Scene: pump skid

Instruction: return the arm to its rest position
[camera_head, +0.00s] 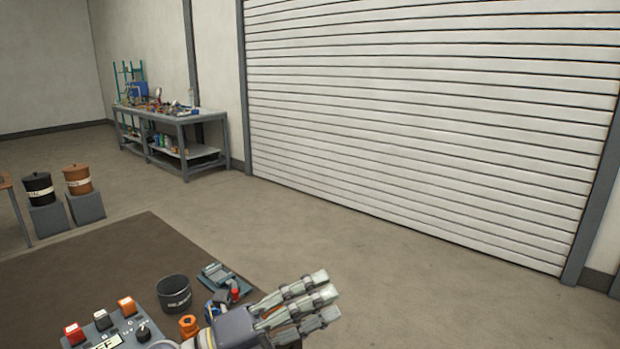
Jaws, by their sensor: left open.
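My left gripper (322,297) is at the bottom centre of the head view, over the floor. Its grey fingers point to the right and are open, and I see nothing held between them. The purple-grey wrist part (233,330) shows behind the fingers at the lower edge. The rest of the arm is cut off by the frame. My right gripper is not in view.
A control panel (128,334) with red, grey and orange buttons is left of my gripper. A dark bucket (174,295) and a grey-green device (226,279) are near it. A workbench (181,120) stands far back by a shutter (420,120). The floor at right is clear.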

